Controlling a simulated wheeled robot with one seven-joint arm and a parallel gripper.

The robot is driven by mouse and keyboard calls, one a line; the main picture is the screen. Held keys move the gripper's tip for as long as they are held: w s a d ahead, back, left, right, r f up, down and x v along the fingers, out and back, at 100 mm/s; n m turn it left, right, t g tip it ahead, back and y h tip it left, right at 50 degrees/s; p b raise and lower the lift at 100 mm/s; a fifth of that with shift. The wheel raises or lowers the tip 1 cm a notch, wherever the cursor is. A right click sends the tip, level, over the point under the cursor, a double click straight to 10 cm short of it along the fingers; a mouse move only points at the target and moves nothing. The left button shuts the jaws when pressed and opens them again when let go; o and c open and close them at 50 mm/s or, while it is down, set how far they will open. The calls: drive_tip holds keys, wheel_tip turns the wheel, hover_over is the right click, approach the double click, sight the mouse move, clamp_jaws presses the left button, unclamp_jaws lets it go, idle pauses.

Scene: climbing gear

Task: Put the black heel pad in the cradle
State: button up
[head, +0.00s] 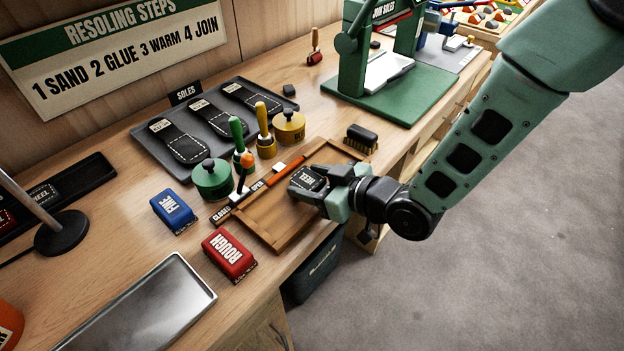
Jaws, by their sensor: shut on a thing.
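My gripper (322,192) is shut on the black heel pad (307,178), whose white-edged HEEL label faces up. The pad is over the shallow wooden tray-like frame (268,236), which is probably the cradle; I cannot tell whether the pad touches it. An orange bar (284,169) lies along the frame's far left side. A lever with an orange knob (246,160) stands between the CLOSED and OPEN labels, its exact position unclear. My gripper hides part of the frame's right side.
Green pot (212,180), yellow pot (289,127) and upright-handled tools stand behind the frame. A black brush (361,138) is at its right. Blue FINE block (174,211) and red ROUGH block (229,254) lie left. A black sole tray (150,146) and green press (390,92) are farther back.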

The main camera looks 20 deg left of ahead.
drive_tip(key=o, duration=1)
drive_tip(key=shift+f, duration=0.1)
drive_tip(key=shift+r+p, duration=0.25)
drive_tip(key=shift+p, duration=0.05)
drive_tip(key=b+v, duration=0.2)
drive_tip(key=v, duration=1)
drive_tip(key=s+d+r+m+h, duration=0.2)
drive_tip(key=d+m+h, duration=0.1)
drive_tip(key=d+h, duration=0.6)
drive_tip(key=s+d+r+m+g+h, duration=0.3)
drive_tip(key=s+d, duration=0.5)
drive_tip(key=s, duration=0.3)
drive_tip(key=shift+s+d+r+m+g+h, duration=0.25)
drive_tip(key=shift+s+r+m+g+h, duration=0.15)
drive_tip(key=shift+r+g, duration=0.4)
